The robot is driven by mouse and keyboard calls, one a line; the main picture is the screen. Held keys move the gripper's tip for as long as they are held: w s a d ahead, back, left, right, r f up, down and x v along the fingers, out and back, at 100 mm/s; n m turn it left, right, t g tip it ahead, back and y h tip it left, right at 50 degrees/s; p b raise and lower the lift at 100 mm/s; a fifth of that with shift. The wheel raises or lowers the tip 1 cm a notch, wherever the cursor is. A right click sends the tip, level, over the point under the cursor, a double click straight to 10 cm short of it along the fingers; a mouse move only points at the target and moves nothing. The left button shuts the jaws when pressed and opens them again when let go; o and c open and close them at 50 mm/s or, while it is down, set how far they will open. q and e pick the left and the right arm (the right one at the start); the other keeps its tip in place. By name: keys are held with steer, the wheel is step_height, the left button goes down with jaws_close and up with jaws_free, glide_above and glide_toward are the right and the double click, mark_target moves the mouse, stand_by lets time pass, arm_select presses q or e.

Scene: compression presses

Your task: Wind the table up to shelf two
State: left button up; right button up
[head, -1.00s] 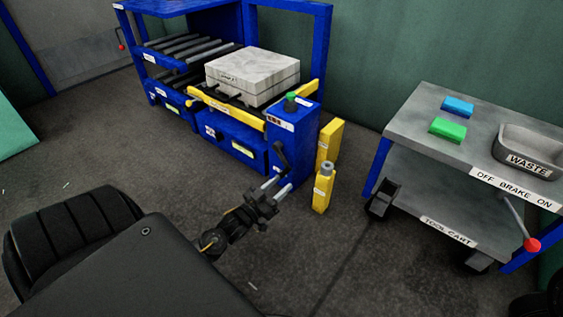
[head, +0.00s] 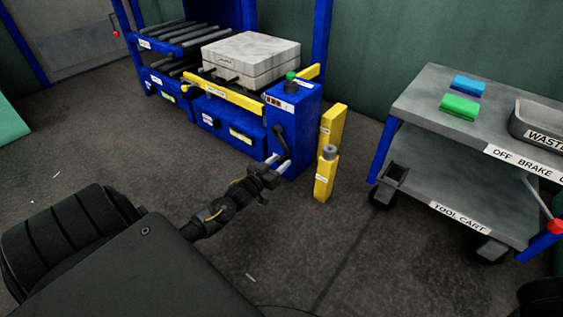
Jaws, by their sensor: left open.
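A blue press frame (head: 307,109) stands at the back centre. Its lift table carries a grey two-layer block (head: 250,57) behind a yellow front bar (head: 222,94). A black crank handle (head: 281,140) hangs on the side of the blue post, below a green button (head: 291,76). My left gripper (head: 279,163) is open, its two pale fingers just below the crank's lower end. I cannot tell whether they touch it. Two roller shelves stand left of the block, an upper one (head: 183,36) and a lower one (head: 172,70). My right gripper is not in view.
Yellow posts (head: 325,180) stand on the floor right of the press, close to my gripper. A grey tool cart (head: 425,93) at the right carries a blue block (head: 470,84), a green block (head: 460,106) and a waste tray (head: 517,127). Floor between is clear.

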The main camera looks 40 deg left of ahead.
arm_select(q)
steer(key=shift+w, duration=0.85)
steer(key=shift+c, duration=0.2)
jaws_close()
